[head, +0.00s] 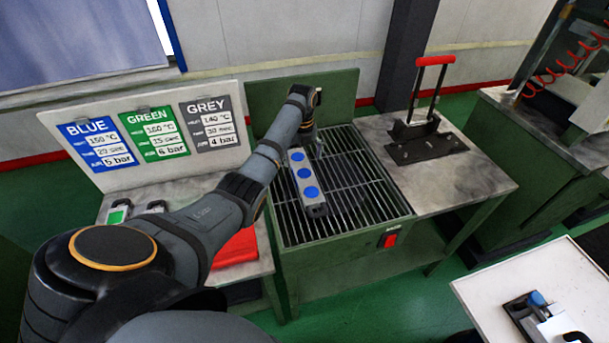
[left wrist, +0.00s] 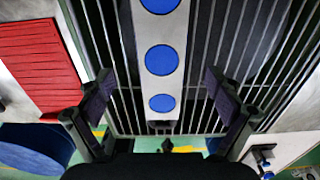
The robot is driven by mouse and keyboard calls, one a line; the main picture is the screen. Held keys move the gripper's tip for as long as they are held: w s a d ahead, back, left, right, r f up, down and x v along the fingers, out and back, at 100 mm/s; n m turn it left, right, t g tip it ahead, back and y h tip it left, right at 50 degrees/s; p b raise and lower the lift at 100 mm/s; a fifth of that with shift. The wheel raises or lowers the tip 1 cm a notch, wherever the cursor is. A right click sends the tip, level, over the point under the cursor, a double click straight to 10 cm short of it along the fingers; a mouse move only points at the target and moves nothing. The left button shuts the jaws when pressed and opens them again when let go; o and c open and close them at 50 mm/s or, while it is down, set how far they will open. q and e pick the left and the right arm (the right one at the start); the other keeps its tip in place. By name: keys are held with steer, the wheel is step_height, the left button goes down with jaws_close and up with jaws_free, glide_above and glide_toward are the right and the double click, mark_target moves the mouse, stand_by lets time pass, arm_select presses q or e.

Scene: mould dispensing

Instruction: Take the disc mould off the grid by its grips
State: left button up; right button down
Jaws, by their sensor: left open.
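The disc mould (head: 305,181) is a grey bar with three blue discs in a row. It lies on the metal grid (head: 362,190) of the green bench, with a dark grip at its near end. My left gripper (head: 317,147) is over the grid by the mould's far end, pointing down. In the left wrist view the open left gripper (left wrist: 157,88) has one finger on each side of the mould (left wrist: 161,82), with gaps to both. The far grip is hidden in the head view. My right gripper is not in view.
A lever press with a red handle (head: 435,61) stands on the side table right of the grid. A board (head: 150,130) with BLUE, GREEN and GREY cards stands at left. A red slatted item (head: 237,247) lies below my left arm. A red switch (head: 389,239) is on the bench front.

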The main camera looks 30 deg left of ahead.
mark_target(304, 172)
arm_select(q)
steer(key=shift+s+d+f+p, duration=0.25)
steer(key=shift+d+f+p, duration=0.05)
steer(key=shift+f+p, duration=0.35)
step_height(304, 172, down, 3)
steer(key=shift+d, duration=0.1)
steer(key=shift+w+f, duration=0.1)
steer(key=shift+f, duration=0.3)
steer(key=c, duration=1.8)
steer(key=shift+w+r, duration=0.1)
steer(key=shift+c, duration=0.5)
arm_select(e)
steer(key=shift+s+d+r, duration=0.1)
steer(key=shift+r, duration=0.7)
